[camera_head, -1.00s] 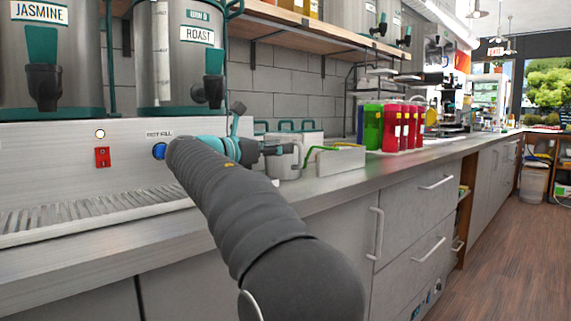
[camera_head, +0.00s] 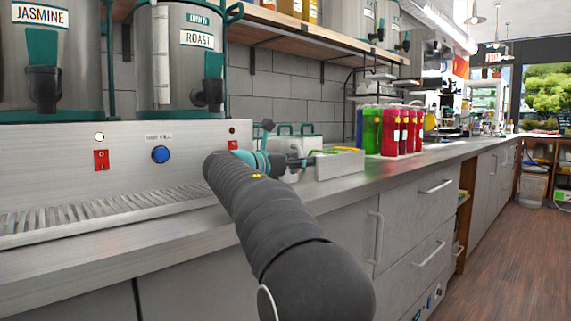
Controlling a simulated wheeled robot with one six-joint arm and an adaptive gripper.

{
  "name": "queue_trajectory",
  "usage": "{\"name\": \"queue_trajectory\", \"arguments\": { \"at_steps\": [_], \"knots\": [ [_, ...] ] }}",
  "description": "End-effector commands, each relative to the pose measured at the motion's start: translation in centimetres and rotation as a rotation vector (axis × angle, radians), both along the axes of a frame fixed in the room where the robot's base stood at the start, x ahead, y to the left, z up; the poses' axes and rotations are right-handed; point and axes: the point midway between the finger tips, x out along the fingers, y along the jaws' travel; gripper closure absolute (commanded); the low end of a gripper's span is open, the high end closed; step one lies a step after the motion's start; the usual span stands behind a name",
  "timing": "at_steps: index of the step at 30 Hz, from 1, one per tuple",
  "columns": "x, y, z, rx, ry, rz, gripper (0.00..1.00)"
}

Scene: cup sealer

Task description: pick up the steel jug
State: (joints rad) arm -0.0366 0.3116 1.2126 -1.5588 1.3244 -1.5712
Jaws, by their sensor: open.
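The steel jug (camera_head: 290,177) stands on the steel counter beside a low pale box, mostly hidden behind my arm and gripper. Only a small grey part of it shows. My gripper (camera_head: 297,161) is at the end of my dark sleeved arm, with its teal wrist band just left of the jug. Its dark fingers are open and lie over or right at the jug in the picture. I cannot tell whether they touch it or stand around it.
The low pale box (camera_head: 340,163) holds green and yellow items just right of the jug. Red cups (camera_head: 391,130) and a green cup (camera_head: 371,130) stand beyond it. White containers with teal handles (camera_head: 296,138) are behind. Tea dispensers (camera_head: 180,60) stand at left above a drip grate.

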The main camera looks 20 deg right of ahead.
Motion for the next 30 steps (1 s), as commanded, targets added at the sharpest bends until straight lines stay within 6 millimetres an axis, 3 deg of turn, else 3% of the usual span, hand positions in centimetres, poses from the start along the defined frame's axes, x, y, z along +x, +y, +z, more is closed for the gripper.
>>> {"name": "queue_trajectory", "arguments": {
  "at_steps": [5,10,11,30],
  "knots": [
    [0.0,0.0,0.0,0.000,0.000,0.000,0.56],
    [0.0,0.0,0.0,0.000,0.000,0.000,0.98],
    [0.0,0.0,0.0,0.000,0.000,0.000,1.00],
    [-0.1,0.0,1.2,-0.001,-0.002,0.000,1.00]
  ]
}}
